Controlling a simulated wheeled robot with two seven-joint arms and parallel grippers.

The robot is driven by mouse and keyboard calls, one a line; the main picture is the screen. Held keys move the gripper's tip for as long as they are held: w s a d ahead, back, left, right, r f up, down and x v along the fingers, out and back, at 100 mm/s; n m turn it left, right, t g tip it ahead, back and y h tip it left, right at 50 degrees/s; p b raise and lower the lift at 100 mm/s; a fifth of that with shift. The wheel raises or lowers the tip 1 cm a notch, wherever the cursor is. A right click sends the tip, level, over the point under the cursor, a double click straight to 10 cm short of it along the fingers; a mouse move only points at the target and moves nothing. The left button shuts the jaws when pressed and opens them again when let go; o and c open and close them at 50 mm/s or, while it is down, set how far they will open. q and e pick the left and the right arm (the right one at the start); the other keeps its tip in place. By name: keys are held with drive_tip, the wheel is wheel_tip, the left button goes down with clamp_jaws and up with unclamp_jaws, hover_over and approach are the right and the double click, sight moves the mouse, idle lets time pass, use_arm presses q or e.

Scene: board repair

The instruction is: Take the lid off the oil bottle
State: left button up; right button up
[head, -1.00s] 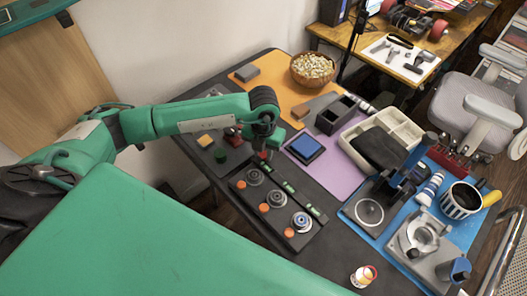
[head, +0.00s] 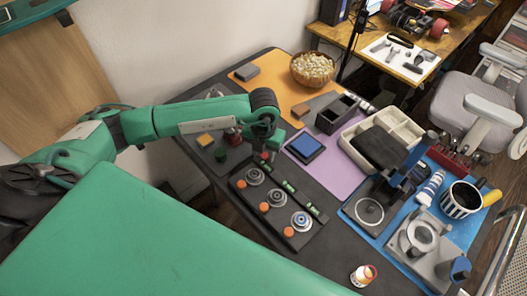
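A small white bottle (head: 363,275) with red and yellow colouring stands near the front edge of the dark table. It may be the oil bottle; the picture is too small to read a label or make out a separate lid. A white and blue tube-like container (head: 430,187) is on the blue mat at the right. My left gripper (head: 264,154) points down over the back end of the black tray with round parts, well apart from both. Its fingers are small and dark, so whether they are open is unclear. My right gripper is not in view.
The black tray (head: 270,232) holds round parts, orange pieces and green pieces. A blue mat (head: 345,213) carries grey fixtures and a striped mug (head: 461,199). A cream divided box (head: 352,137) and a bowl (head: 312,68) stand farther back. Dark table around the small bottle is clear.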

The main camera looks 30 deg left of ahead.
sight(264, 156)
use_arm(q)
wheel_tip(264, 156, up, 3)
drive_tip(key=shift+r, duration=0.1)
wheel_tip(264, 156, up, 9)
drive_tip(key=b, duration=0.1)
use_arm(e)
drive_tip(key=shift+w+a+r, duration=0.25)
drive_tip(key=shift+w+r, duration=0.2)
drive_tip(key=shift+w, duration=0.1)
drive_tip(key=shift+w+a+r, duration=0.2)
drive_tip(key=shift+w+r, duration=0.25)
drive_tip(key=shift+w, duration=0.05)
